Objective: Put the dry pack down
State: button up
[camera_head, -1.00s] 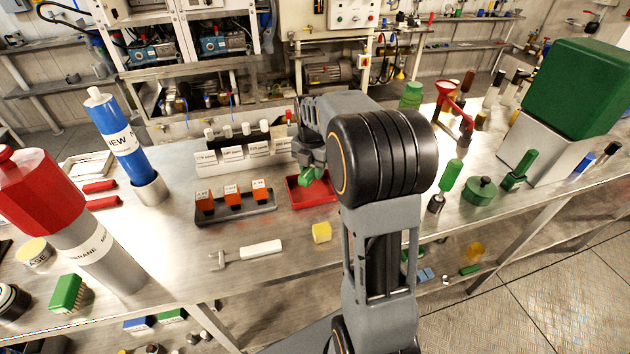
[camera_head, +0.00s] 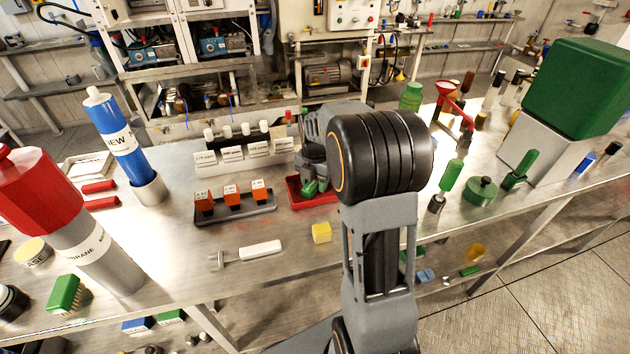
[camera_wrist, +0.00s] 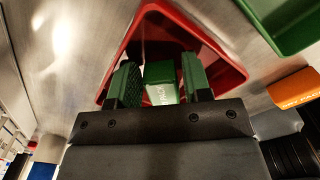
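My gripper (camera_wrist: 160,84) is low at the red tray (camera_wrist: 233,70), which also shows in the head view (camera_head: 299,198). A green block (camera_wrist: 161,81) with a partly readable white label sits between its two green-padded fingers. The fingers appear shut on it. The block is over or inside the tray; whether it touches the tray floor is hidden. In the head view, green (camera_head: 311,187) shows below my gripper. Orange labelled blocks (camera_head: 231,194) stand on a dark rack left of the tray; an orange labelled block also shows in the wrist view (camera_wrist: 297,88).
A yellow cube (camera_head: 321,232) and a white-handled tool (camera_head: 259,250) lie in front of the tray. Bottles on a white labelled stand (camera_head: 232,158) are behind it. A blue cylinder (camera_head: 120,140) stands left. Bare metal bench (camera_head: 190,250) lies at front left.

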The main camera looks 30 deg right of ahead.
notch_tip(320, 180, up, 12)
jog(key=p, duration=0.1)
jog(key=s+a+f+m+t, duration=0.1)
jog(key=s+a+f+m, duration=0.1)
jog(key=s+a+m, duration=0.3)
jog(key=s+a+f+m+t, duration=0.2)
jog(key=s+a+m, duration=0.4)
jog(key=s+m, duration=0.6)
jog(key=shift+f+m, duration=0.35)
jog(key=shift+m, duration=3.55)
jog(key=shift+a, duration=0.1)
